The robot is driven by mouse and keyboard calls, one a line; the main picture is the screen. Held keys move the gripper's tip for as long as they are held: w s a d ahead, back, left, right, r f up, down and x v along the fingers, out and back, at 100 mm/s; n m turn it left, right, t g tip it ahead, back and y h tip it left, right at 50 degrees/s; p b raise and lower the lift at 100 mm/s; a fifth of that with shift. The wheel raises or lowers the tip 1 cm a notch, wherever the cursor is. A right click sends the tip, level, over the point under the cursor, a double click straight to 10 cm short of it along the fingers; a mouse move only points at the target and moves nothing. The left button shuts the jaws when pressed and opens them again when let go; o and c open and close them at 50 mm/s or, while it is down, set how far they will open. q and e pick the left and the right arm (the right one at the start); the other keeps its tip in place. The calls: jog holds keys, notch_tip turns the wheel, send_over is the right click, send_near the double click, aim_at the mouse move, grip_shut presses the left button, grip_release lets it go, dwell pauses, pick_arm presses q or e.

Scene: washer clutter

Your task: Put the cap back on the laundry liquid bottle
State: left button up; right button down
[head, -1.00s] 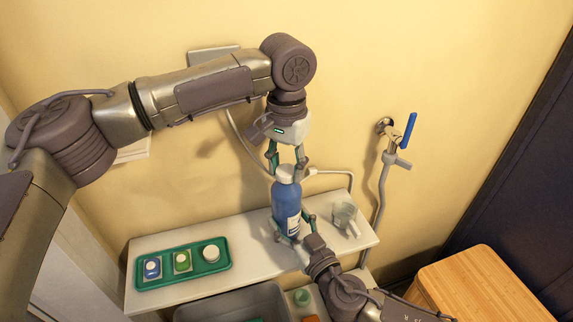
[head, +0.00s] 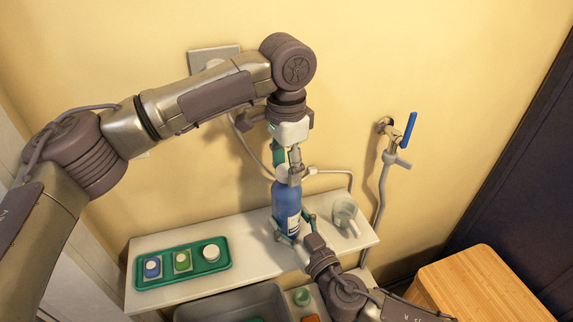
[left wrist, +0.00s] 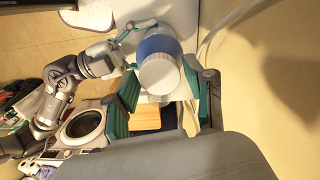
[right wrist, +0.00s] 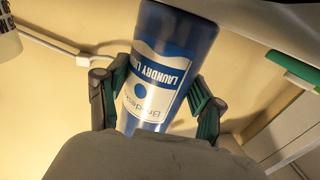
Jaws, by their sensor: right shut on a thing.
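The laundry liquid bottle (head: 285,212) is blue with a white and blue label and stands upright at the shelf. My right gripper (head: 293,228) is shut on its lower body; the right wrist view shows the label (right wrist: 155,90) between the fingers. A white cap (left wrist: 160,74) sits at the bottle's top; I cannot tell how tightly it is seated. My left gripper (left wrist: 168,95) points down over the cap, one finger on each side, and looks open with gaps beside the cap. In the head view the left fingers partly hide the cap (head: 282,173).
A green tray (head: 222,262) with a blue, a green and a white round item lies on the white shelf (head: 255,232). A clear cup (head: 345,214) stands right of the bottle. A tap (head: 398,145) is on the wall, a grey basin (head: 190,312) below, a wooden box (head: 480,285) at right.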

pick_arm(q)
jog(key=shift+o, duration=0.4)
jog(key=shift+r, duration=2.35)
jog(key=shift+c, duration=0.4)
notch_tip(320, 180, up, 2)
jog(key=shift+n, duration=0.6)
jog(key=shift+r+n, duration=0.6)
jog(key=shift+r, duration=0.05)
jog(key=shift+f, duration=4.05)
